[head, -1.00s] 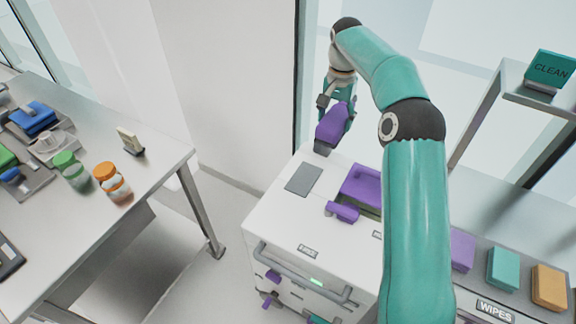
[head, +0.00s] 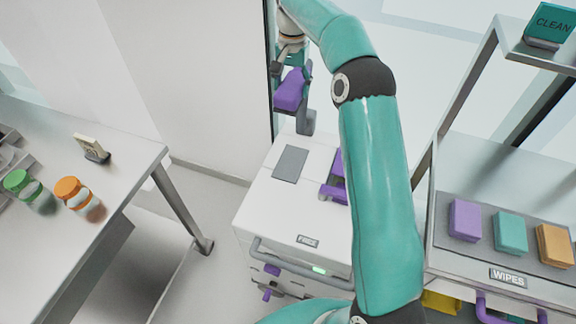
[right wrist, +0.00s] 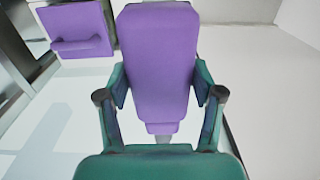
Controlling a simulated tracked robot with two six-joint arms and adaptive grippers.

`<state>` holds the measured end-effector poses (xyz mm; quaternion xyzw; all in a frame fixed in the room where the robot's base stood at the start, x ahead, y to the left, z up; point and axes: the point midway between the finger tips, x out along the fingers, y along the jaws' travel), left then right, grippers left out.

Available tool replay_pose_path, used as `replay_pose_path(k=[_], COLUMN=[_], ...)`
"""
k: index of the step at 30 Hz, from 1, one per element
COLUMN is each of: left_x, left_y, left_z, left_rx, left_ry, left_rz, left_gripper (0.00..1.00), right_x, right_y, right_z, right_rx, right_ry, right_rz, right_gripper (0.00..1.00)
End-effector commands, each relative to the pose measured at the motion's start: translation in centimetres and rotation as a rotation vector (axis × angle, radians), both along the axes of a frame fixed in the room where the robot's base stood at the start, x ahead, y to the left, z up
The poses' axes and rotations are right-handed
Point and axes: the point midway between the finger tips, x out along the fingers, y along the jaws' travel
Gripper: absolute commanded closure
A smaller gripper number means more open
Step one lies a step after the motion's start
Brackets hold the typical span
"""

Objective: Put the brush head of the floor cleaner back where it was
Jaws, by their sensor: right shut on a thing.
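My right gripper (head: 292,84) is shut on a purple piece (head: 289,92) with a grey lower end (head: 306,121). I take it for the brush head, but no bristles show. It is in the air at the back edge of a white cabinet-like unit (head: 262,210); I cannot tell whether the grey end touches anything. In the right wrist view the purple piece (right wrist: 158,50) fills the middle between both fingers of the gripper (right wrist: 161,92). Another purple part (head: 333,188) on the unit's top is partly hidden by my right arm. My left gripper is not in view.
The unit's top has a grey panel (head: 290,164), and its front has a grey handle bar (head: 300,265). A table (head: 125,185) with jars stands at left. A shelf (head: 455,252) with purple, teal and orange blocks is at right. A wall stands behind the unit.

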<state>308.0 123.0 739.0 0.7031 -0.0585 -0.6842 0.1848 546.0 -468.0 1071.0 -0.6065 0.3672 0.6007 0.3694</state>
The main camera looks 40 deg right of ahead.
Motion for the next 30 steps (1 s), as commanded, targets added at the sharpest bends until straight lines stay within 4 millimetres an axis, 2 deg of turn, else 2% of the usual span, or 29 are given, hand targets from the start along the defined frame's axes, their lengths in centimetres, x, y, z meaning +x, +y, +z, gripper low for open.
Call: replay_pose_path(k=[1,12,17,20,30], left_x=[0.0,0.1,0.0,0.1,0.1], left_y=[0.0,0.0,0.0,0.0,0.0], left_z=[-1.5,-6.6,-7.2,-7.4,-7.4], left_rx=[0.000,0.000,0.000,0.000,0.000], left_ry=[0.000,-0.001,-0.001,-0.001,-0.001], left_rz=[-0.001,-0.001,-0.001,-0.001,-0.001], left_gripper=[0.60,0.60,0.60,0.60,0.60], right_x=[0.0,0.0,0.0,0.0,0.1], right_y=[0.0,0.0,0.0,0.1,0.2], right_z=[-1.5,-6.7,-7.9,-9.4,-18.1], right_rx=[0.001,0.001,0.002,0.002,0.003], right_ry=[0.000,0.000,0.003,0.004,0.007], right_rz=[-0.001,-0.002,0.000,0.001,0.004], right_gripper=[0.62,0.62,0.62,0.62,0.62])
